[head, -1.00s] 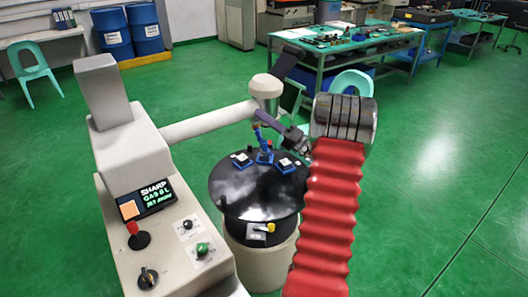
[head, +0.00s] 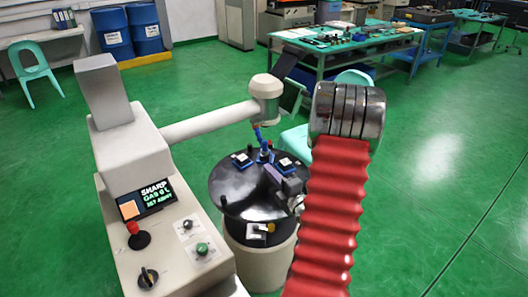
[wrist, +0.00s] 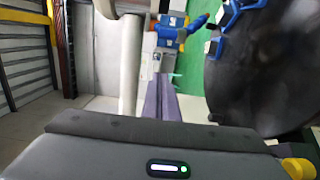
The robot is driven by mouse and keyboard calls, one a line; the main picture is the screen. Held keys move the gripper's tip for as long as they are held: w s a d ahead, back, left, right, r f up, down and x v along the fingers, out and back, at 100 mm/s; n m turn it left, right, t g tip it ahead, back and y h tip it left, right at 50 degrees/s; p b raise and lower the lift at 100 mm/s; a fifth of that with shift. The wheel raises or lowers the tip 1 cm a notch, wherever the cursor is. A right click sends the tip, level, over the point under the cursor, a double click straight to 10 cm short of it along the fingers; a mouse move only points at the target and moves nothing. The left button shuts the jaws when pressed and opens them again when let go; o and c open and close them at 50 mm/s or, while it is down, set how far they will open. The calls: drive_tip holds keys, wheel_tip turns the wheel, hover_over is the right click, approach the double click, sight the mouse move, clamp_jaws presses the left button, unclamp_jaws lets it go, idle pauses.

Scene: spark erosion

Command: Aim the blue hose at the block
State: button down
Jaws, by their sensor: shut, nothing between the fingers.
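The blue hose (head: 257,136) stands up from the round black table top, with an orange tip in the head view. In the wrist view a blue jointed piece (wrist: 196,25), which looks like the hose, lies ahead and right of my fingers. Two small blocks in blue holders, a left one (head: 241,159) and a right one (head: 285,162), sit on the table; I cannot tell which one the task means. My gripper (head: 269,172) is over the table, close to the right block and partly covering its holder. The purple fingers (wrist: 161,83) are together and empty, apart from the hose.
The round black table (head: 232,196) stands on a pale drum. The machine's pale horizontal arm and column (head: 263,88) rise behind the hose. A control panel (head: 147,200) with knobs is at left. A yellow-handled fitting (head: 270,227) is on the front rim.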

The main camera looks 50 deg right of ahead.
sight(263, 145)
drive_tip(key=shift+w, duration=0.15)
drive_tip(key=w+d, duration=0.6)
drive_tip(key=w, duration=0.3)
drive_tip(key=shift+w+d, duration=0.15)
drive_tip(key=shift+d, duration=0.15)
idle(0.4)
idle(0.3)
drive_tip(key=shift+s+d+n+y, duration=0.45)
drive_tip(key=shift+d+n+y, duration=0.15)
drive_tip(key=shift+d+y, duration=0.3)
drive_tip(key=shift+s+d, duration=0.2)
drive_tip(key=shift+d, duration=0.3)
drive_tip(key=shift+s+d, duration=0.2)
drive_tip(key=shift+d, duration=0.3)
